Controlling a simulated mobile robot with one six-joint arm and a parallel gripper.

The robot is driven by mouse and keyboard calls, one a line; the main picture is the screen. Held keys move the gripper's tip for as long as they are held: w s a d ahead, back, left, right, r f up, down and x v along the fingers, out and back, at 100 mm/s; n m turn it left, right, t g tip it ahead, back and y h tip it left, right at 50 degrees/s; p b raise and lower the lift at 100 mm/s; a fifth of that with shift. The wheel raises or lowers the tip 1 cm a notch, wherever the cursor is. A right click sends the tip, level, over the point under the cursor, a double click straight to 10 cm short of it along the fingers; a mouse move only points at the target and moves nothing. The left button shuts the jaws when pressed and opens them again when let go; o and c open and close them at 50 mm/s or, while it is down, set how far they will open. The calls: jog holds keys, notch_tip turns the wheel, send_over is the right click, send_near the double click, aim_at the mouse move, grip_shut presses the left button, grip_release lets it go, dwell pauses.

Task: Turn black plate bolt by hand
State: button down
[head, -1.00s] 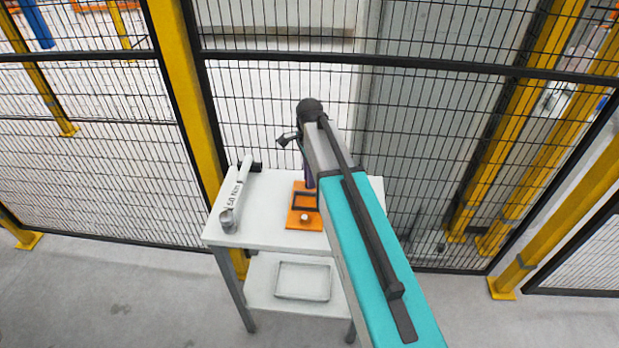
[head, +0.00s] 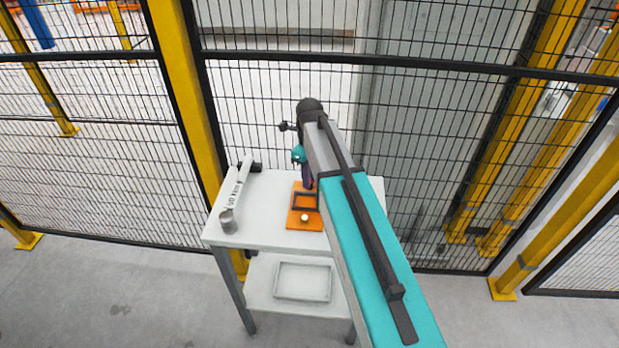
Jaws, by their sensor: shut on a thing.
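An orange base plate (head: 293,220) lies on the white table, with a black plate (head: 305,207) like a frame on it. A round pale knob (head: 304,217) sits at the orange plate's front. My gripper (head: 308,184) shows only as a narrow dark purplish piece reaching down to the back of the black plate, mostly hidden by my arm. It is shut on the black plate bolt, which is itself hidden.
The table's (head: 263,218) lower shelf holds a shallow tray (head: 303,281). A black mesh fence (head: 270,110) with yellow posts (head: 185,90) stands close behind.

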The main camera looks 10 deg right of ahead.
jog(key=shift+w+r+m, duration=0.15)
jog(key=shift+m, duration=1.15)
jog(key=c, duration=1.5)
grip_release()
jog(key=shift+c, duration=0.2)
notch_tip(320, 180, up, 14)
jog(key=b, duration=0.3)
jog(key=shift+f, duration=0.2)
